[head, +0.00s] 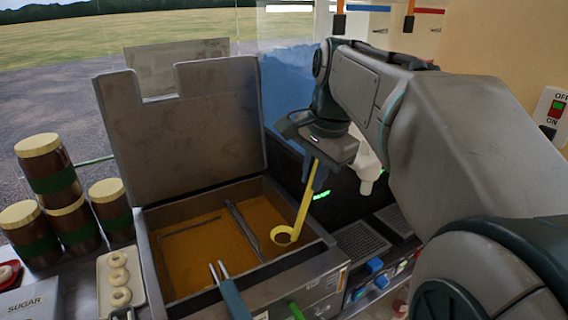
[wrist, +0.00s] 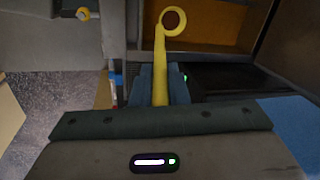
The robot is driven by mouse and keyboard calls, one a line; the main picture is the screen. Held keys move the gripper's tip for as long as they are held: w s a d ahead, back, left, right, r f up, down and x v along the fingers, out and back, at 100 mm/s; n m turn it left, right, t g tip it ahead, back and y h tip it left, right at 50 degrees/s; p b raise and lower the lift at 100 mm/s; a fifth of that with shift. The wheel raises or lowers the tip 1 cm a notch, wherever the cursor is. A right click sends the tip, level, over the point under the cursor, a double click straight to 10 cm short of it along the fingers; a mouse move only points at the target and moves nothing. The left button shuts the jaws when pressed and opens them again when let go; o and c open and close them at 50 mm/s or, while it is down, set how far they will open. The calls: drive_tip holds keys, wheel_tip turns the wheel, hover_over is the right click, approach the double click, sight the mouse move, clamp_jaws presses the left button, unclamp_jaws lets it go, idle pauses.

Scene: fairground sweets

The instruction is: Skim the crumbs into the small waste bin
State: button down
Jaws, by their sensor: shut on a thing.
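My gripper (head: 316,178) is shut on the handle of a yellow skimmer (head: 304,205). The skimmer hangs steeply down, its round ring-shaped head at the right side of the open fryer (head: 152,222), over or at the amber oil (head: 205,255); I cannot tell whether it touches the oil. In the wrist view the skimmer (wrist: 160,62) runs up from between my fingers (wrist: 160,88), and its head shows a brown centre. Whether that is crumbs or oil seen through it, I cannot tell. No crumbs are distinct in the oil. I cannot make out the small waste bin.
The fryer's raised lid (head: 185,125) stands behind the oil. Blue-handled tongs (head: 232,295) cross the front rim. Left are a doughnut tray (head: 132,290), several brown jars (head: 52,170) and a sugar box (head: 30,300). Dark grates (head: 360,242) lie right of the fryer.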

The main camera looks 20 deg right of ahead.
drive_tip(key=shift+w+a+p+v, duration=0.1)
drive_tip(key=shift+w+p+v, duration=0.2)
drive_tip(key=shift+p+v, duration=1.05)
drive_tip(key=shift+w+a+p+v, duration=0.1)
drive_tip(key=shift+w+p+v, duration=0.2)
drive_tip(key=shift+p+v, duration=1.1)
drive_tip(key=shift+w+a+p+v, duration=0.1)
drive_tip(key=shift+w+p+v, duration=0.15)
drive_tip(key=shift+p+v, duration=1.1)
drive_tip(key=shift+r+b, duration=0.45)
drive_tip(key=shift+r, duration=0.2)
